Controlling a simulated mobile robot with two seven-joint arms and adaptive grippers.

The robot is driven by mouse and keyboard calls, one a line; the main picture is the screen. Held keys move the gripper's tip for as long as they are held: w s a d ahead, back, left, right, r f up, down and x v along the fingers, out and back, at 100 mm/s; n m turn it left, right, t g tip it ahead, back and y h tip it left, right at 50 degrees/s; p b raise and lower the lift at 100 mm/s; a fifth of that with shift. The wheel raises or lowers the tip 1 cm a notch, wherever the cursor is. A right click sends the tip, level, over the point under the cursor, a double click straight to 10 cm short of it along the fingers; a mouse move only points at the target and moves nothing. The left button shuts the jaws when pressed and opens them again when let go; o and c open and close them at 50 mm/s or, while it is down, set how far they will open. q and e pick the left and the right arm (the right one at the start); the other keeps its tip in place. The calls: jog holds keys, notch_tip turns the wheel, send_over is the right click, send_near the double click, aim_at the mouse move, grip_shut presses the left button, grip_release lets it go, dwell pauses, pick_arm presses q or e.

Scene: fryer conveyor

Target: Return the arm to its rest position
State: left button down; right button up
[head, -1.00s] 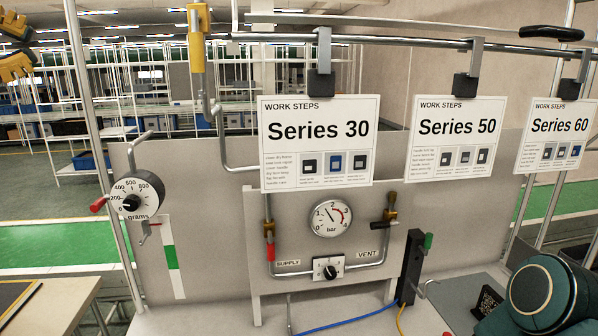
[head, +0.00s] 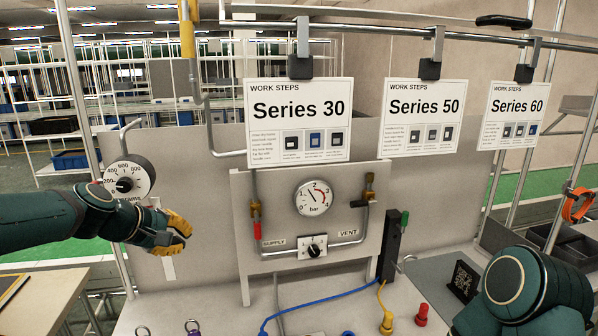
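My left arm comes in from the left edge. Its gripper with yellow fingers (head: 180,232) hangs in front of the grey back panel, just below and right of the grams dial (head: 124,180). The fingers overlap in this view, so I cannot tell whether they are apart; no object shows in them. A teal rounded part of my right arm fills the lower right; my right gripper is out of view.
A gauge panel (head: 240,215) with a pressure gauge (head: 313,198) and black knob (head: 313,247) stands right of my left gripper. Series cards (head: 299,160) hang above. A blue hose (head: 330,300), yellow fitting (head: 386,322) and red fitting (head: 421,315) are on the bench.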

pick_arm(q)
jog(key=s+d+f+m+g+y+b, duration=0.1)
jog(key=s+d+f+m+g, duration=0.15)
jog(key=f, duration=1.25)
jog(key=s+d+f+m+g+y+b, duration=0.1)
jog(key=s+d+f, duration=0.25)
jog(key=f, duration=1.05)
jog(key=s+d+f+m+g, duration=0.1)
jog(key=s+d+f, duration=0.3)
jog(key=s+f, duration=0.4)
jog(key=s+d+f+m+g+b, duration=0.1)
jog(key=s+d+f+m, duration=0.3)
jog(key=s+f, duration=0.4)
jog(key=shift+s+d+f+g+h, duration=0.3)
jog(key=shift+s+d+f+g, duration=0.05)
jog(key=shift+d+f+g, duration=0.1)
